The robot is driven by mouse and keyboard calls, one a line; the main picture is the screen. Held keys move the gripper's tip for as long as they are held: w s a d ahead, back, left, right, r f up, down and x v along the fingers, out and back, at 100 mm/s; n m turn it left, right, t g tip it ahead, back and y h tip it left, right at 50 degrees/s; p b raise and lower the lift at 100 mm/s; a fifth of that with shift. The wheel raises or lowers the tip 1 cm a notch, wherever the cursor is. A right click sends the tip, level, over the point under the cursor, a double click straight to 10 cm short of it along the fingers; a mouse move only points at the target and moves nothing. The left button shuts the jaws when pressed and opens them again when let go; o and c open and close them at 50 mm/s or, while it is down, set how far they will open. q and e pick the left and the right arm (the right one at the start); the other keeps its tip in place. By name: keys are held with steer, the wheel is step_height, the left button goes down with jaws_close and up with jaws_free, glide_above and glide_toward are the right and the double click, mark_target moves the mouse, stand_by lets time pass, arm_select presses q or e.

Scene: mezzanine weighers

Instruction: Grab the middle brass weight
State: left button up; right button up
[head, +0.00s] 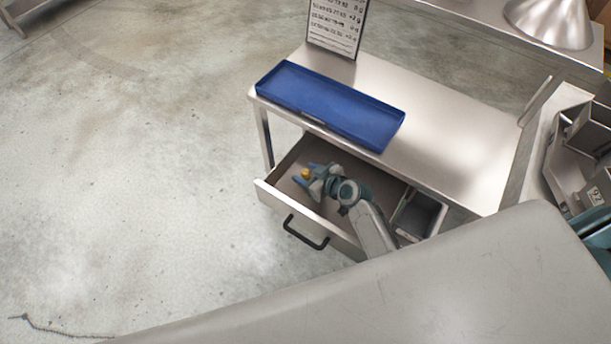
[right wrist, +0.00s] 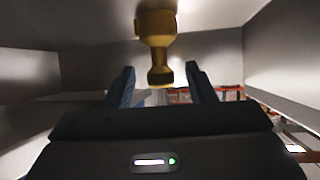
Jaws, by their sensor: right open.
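One brass weight (head: 305,173) shows inside the open drawer (head: 285,192). It is yellow, with a narrow neck and a knob. My right gripper (head: 308,179) is down in the drawer, open, with its jaws at the weight. In the right wrist view the weight (right wrist: 157,30) stands ahead, its knob between the two blue fingers of the gripper (right wrist: 160,78), with a gap on each side. No other weight shows, so I cannot tell whether this is the middle one; my arm hides part of the drawer floor. My left gripper is not in view.
A blue tray (head: 345,112) lies empty on the steel table (head: 440,125) above the drawer. A printed chart (head: 338,22) stands behind it. The drawer's walls are close around my right gripper. A grey bin (head: 418,215) sits at the drawer's right end.

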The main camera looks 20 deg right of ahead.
steer(key=shift+x, duration=1.55)
steer(key=shift+s+r, duration=0.1)
jaws_close()
steer(key=shift+r, duration=0.15)
